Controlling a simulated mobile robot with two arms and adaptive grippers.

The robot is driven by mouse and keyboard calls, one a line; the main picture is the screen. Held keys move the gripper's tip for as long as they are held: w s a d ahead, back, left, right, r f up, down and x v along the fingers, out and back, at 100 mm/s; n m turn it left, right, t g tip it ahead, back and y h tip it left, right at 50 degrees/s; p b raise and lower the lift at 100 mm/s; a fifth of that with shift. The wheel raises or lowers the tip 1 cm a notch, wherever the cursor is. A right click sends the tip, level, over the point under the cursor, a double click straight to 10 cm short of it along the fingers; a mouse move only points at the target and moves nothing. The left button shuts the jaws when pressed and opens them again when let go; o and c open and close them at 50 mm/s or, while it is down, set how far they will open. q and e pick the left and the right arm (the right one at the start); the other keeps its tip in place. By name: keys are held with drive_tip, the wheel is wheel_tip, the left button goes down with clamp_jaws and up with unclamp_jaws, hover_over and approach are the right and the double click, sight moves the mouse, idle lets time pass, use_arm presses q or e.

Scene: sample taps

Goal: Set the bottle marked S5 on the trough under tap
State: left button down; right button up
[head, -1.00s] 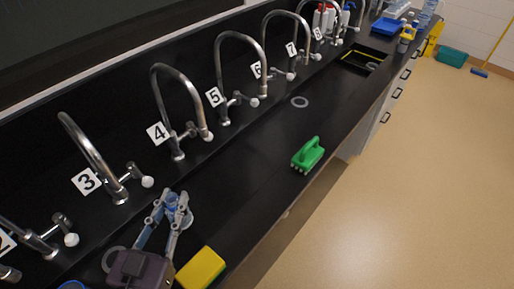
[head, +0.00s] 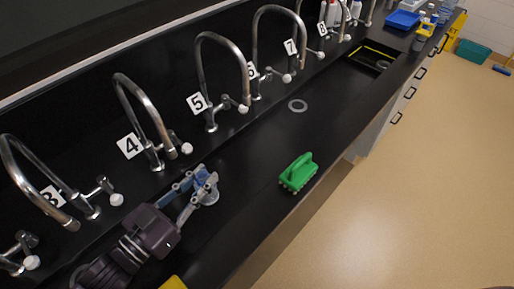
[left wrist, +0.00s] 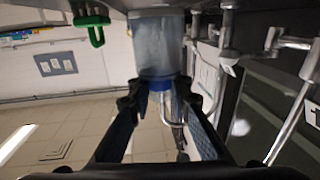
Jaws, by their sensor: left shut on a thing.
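My left gripper (head: 203,184) is shut on a small clear bottle with a blue cap (left wrist: 160,84). The bottle (head: 208,197) is over the black trough, in front of and between taps 4 and 5. In the left wrist view the bottle's translucent body (left wrist: 158,48) shows between the fingers; no S5 mark is readable. Tap 5 (head: 207,75), with its white number plate (head: 199,103), stands behind and to the right of the bottle. The black trough (head: 245,155) runs along under the taps. My right gripper is not in view.
A green brush (head: 298,172) lies on the front ledge, right of my gripper. A grey ring (head: 298,105) lies farther along the trough. Tap 4 (head: 140,108) stands behind my gripper. A yellow thing (head: 173,283) is at the bottom edge. The surface between the bottle and ring is clear.

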use_arm(q)
drive_tip(key=f+p+x, duration=0.3)
drive_tip(key=p+x, duration=0.2)
drive_tip(key=x, duration=1.1)
drive_tip(key=shift+w+d, duration=0.2)
drive_tip(key=shift+d, duration=0.1)
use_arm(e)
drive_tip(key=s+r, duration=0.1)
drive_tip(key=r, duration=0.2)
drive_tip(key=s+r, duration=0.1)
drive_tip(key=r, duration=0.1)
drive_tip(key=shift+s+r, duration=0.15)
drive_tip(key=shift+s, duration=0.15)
use_arm(q)
drive_tip(key=shift+f, duration=0.15)
drive_tip(key=shift+f+b, duration=0.4)
drive_tip(key=shift+f, duration=0.2)
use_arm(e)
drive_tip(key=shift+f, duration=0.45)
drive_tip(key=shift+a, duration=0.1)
use_arm(q)
drive_tip(key=c, duration=1.8)
unclamp_jaws()
drive_tip(key=shift+o, duration=0.2)
drive_tip(key=shift+s+f, duration=0.1)
drive_tip(key=shift+f, duration=0.05)
